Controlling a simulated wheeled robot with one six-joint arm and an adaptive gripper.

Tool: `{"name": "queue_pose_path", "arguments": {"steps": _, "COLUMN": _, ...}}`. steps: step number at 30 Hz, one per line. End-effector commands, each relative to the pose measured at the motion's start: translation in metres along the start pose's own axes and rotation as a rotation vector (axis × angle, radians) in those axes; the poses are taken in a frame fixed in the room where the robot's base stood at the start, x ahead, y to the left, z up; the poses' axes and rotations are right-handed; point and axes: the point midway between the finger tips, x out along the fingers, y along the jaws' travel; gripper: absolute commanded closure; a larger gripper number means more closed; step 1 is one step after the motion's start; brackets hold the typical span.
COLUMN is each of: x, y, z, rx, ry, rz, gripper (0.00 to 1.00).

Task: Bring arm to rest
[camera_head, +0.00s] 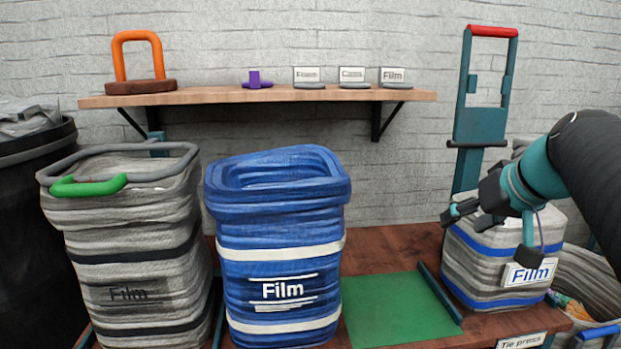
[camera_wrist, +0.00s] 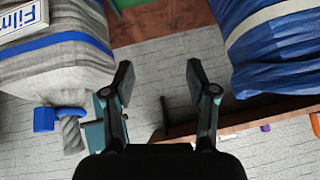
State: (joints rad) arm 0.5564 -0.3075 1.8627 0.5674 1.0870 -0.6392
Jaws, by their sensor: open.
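My gripper (camera_head: 489,233) is at the right in the head view, in front of the grey tied bale with blue straps (camera_head: 476,262) that carries a Film tag (camera_head: 530,273). In the wrist view my gripper (camera_wrist: 158,80) has its two fingers spread with nothing between them. The bale (camera_wrist: 60,68) is at the upper left there, and a blue bag (camera_wrist: 285,45) is at the right. Whether a finger touches the bale cannot be told from the head view.
A blue Film bag (camera_head: 283,245) and a grey Film bag (camera_head: 135,245) stand to the left. A green mat (camera_head: 395,310) lies clear between blue bag and bale. A wall shelf (camera_head: 220,96) holds small tags. A teal press frame (camera_head: 484,110) stands behind the bale.

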Motion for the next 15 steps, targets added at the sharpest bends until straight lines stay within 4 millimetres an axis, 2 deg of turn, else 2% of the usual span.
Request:
{"name": "queue_pose_path", "arguments": {"steps": 1, "x": -0.002, "y": -0.024, "z": 0.017, "rx": -0.009, "ry": -0.038, "rz": 0.003, "gripper": 0.43}}
{"name": "queue_pose_path", "arguments": {"steps": 6, "x": 0.003, "y": -0.069, "z": 0.086, "rx": -0.016, "ry": -0.141, "rz": 0.050, "gripper": 0.43}}
{"name": "queue_pose_path", "arguments": {"steps": 12, "x": 0.004, "y": -0.095, "z": 0.163, "rx": -0.057, "ry": -0.208, "rz": 0.115, "gripper": 0.43}}
{"name": "queue_pose_path", "arguments": {"steps": 15, "x": 0.004, "y": -0.099, "z": 0.191, "rx": -0.077, "ry": -0.220, "rz": 0.139, "gripper": 0.43}}
